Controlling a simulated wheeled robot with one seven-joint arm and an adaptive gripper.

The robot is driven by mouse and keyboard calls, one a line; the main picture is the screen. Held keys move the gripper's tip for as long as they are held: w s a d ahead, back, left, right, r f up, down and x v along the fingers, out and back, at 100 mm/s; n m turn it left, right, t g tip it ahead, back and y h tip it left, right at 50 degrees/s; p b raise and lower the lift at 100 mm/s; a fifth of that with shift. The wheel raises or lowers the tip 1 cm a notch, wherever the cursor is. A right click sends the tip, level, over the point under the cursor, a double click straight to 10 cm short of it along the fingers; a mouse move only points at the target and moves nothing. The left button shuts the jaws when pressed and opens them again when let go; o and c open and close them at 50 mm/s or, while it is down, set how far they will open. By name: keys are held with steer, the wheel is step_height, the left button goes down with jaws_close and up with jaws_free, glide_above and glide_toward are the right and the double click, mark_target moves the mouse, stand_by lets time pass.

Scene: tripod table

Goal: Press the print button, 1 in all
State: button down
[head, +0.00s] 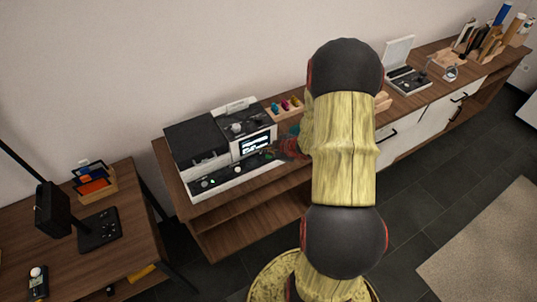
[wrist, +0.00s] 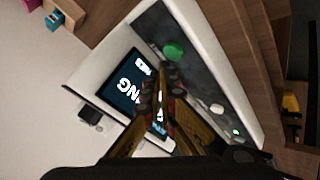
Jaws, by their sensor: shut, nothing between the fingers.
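A white and black printing machine (head: 226,144) stands on the wooden sideboard, with a lit screen (head: 256,143) and a dark front panel with controls. In the wrist view the screen (wrist: 126,82) shows large letters ending in "ING", turned over. A round green button (wrist: 173,52) sits on the panel just beyond my fingertips, and a white button (wrist: 217,108) is farther along the same panel. No print label is readable. My gripper (wrist: 168,76) is shut and empty, close to the green button; contact cannot be told. In the head view my arm mostly hides the gripper (head: 286,150).
A small green light (wrist: 236,132) is on the panel. Coloured bottles in a wooden holder (head: 286,106) stand behind the machine. An open case (head: 407,78) is farther right on the sideboard. A separate table (head: 140,230) with a lamp-like stand is at left.

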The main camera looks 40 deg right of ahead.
mark_target(267, 157)
step_height(267, 157, up, 5)
steer(key=p, duration=0.4)
steer(key=shift+p, duration=0.4)
stand_by(0.7)
